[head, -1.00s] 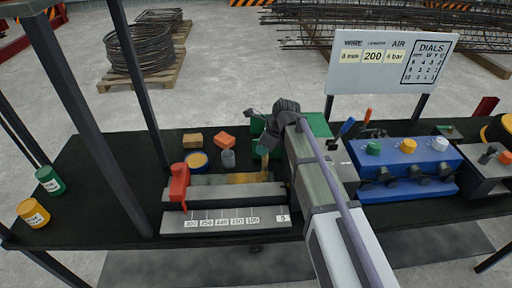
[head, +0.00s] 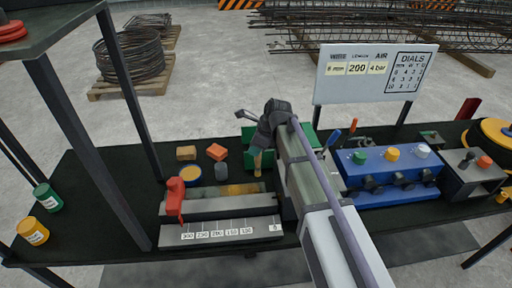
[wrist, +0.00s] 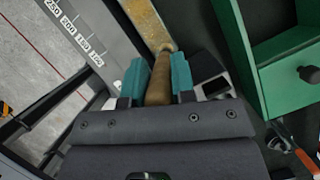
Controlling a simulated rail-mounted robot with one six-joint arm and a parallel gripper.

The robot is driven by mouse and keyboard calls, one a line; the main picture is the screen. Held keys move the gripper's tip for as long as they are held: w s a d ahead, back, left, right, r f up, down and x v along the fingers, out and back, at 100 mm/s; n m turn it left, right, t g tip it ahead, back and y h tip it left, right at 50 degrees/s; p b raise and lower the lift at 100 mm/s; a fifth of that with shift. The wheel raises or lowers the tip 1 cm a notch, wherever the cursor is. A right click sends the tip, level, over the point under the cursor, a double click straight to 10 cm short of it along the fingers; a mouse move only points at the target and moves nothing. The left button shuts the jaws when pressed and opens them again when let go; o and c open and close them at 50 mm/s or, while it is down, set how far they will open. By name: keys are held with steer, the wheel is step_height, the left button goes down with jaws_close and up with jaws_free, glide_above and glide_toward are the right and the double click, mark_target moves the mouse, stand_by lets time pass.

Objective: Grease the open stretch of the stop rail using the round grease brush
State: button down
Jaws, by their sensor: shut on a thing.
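The stop rail (head: 225,206) lies along the front of the bench, with a numbered scale on its front face. A strip with a yellowish-brown patch (head: 240,188) runs along its back; the patch also shows in the wrist view (wrist: 146,22). A red stop (head: 174,198) sits at the rail's left end. My gripper (wrist: 158,82) is shut on a brown round handle (wrist: 160,85), seemingly the grease brush. In the head view the brush (head: 257,160) hangs down behind the rail's right part. Its bristles are not clear, and I cannot tell whether it touches the rail.
Behind the rail stand a yellow-topped tin (head: 190,174), a grey bottle (head: 221,171), an orange block (head: 216,151) and a tan block (head: 186,153). A green box (wrist: 270,60) is close to my gripper's right. A blue dial unit (head: 395,180) stands right.

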step_height(320, 180, up, 3)
steer(key=p, duration=0.3)
steer(key=shift+f, duration=0.1)
stand_by(0.5)
steer(key=c, duration=1.5)
jaws_free()
jaws_close()
